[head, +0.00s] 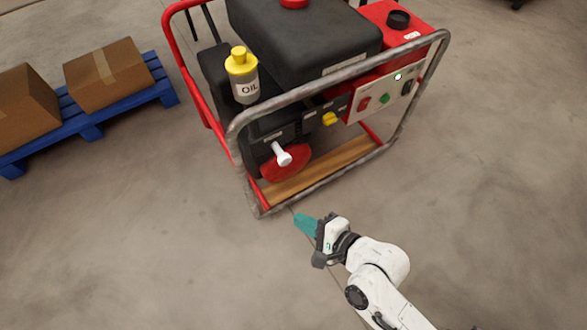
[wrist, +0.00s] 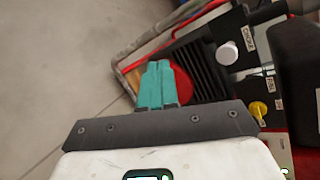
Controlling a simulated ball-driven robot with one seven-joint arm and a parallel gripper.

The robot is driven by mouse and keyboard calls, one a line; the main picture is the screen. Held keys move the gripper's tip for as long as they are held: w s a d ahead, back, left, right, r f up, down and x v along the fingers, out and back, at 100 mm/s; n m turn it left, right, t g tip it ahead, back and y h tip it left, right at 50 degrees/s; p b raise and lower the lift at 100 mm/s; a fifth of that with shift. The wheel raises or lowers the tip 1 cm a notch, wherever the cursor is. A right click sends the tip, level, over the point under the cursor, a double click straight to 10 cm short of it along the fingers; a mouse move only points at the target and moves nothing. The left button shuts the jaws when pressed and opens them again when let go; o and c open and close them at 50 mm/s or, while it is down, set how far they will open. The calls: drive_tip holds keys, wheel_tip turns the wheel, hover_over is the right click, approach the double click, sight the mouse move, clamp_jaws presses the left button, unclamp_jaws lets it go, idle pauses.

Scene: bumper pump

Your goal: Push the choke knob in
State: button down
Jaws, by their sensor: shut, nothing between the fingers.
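The white choke knob (head: 283,158) sticks out from the black engine front of the generator, beside the round red part. In the wrist view the knob (wrist: 228,53) is at upper right, next to a label that seems to read CHOKE. My gripper (head: 303,222) is below the knob in the head view, in front of the frame's lower rail and apart from the knob. Its teal fingers (wrist: 156,78) are shut together with nothing between them, and point toward the generator.
A red and grey tube frame (head: 237,150) surrounds the generator. A yellow fuel knob (head: 329,118) and a switch panel (head: 372,98) lie right of the choke. A yellow-capped oil bottle (head: 243,80) stands above. A blue pallet (head: 90,118) with boxes is at left. The floor in front is clear.

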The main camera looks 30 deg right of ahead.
drive_tip(key=shift+s+d+r+m+t+h+p, duration=0.1)
drive_tip(key=shift+s+d+r+m+t+h, duration=0.55)
drive_tip(key=shift+m, duration=2.05)
drive_tip(key=shift+s+d+r+m+t+h+p, duration=0.15)
drive_tip(key=shift+d+m+t+h, duration=0.85)
drive_tip(key=shift+m, duration=1.7)
drive_tip(key=shift+s+d+r+m+t+h+p, duration=0.1)
drive_tip(key=shift+s+d+r+m+t+h, duration=0.75)
drive_tip(key=shift+m, duration=1.85)
drive_tip(key=shift+w+a+f+t, duration=0.3)
drive_tip(key=shift+w+a+f, duration=0.15)
drive_tip(key=shift+w, duration=0.15)
drive_tip(key=b, duration=0.2)
approach(287, 162)
drive_tip(key=w, duration=0.5)
drive_tip(key=shift+w+d+f, duration=0.1)
drive_tip(key=shift+d+f, duration=0.05)
drive_tip(key=shift+w, duration=0.85)
drive_tip(key=shift+w+p, duration=0.4)
drive_tip(key=shift+w, duration=1.3)
